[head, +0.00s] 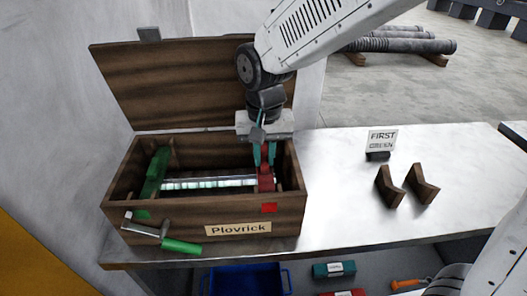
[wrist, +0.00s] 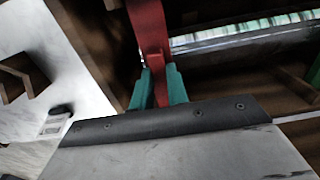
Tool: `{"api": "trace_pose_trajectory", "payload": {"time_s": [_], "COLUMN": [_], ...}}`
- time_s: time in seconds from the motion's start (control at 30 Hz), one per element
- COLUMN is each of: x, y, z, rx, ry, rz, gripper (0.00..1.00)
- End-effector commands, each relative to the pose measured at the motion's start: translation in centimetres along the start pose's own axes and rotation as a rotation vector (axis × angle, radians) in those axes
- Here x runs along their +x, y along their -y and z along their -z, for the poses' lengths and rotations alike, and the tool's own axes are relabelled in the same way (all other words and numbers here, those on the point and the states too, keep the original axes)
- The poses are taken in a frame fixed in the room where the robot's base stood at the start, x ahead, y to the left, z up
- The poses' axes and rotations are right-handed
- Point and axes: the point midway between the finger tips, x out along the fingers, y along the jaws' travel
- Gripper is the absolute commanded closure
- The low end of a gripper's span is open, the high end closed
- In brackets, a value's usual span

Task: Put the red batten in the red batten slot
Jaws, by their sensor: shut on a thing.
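My gripper (head: 264,157) reaches down into the right end of the open wooden box labelled Plovrick. Its teal fingers, which also show in the wrist view (wrist: 158,88), are shut on the red batten (wrist: 149,35). The red batten also shows in the head view (head: 266,181), inside the box near its right wall. The slot itself is hidden, and I cannot tell whether the batten touches the floor of the box.
The wooden box (head: 160,222) has its lid raised behind. Inside, a green batten (head: 155,173) stands at the left and a ribbed roller (head: 210,183) lies across. A green-handled crank (head: 180,245) is at the front left. Wooden V-blocks (head: 389,187) and a FIRST sign (head: 382,141) stand right.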

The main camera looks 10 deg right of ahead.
Motion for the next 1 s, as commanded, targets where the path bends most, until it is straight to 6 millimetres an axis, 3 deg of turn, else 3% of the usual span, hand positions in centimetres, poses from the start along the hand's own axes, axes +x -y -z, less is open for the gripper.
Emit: {"api": "trace_pose_trajectory", "payload": {"time_s": [0.03, 0.1, 0.47, 0.8, 1.0], "x": [0.0, 0.0, -0.5, -6.0, -7.7], "y": [0.0, 0.0, 0.0, 0.0, 0.0], "z": [0.0, 0.0, 0.0, 0.1, 0.0], "rx": [0.000, 0.000, 0.000, 0.000, 0.000], "ry": [0.000, 0.000, -0.002, -0.003, -0.001], "rz": [0.000, 0.000, 0.001, 0.002, 0.001], "gripper": [0.79, 0.59, 0.59, 0.59, 0.59]}}
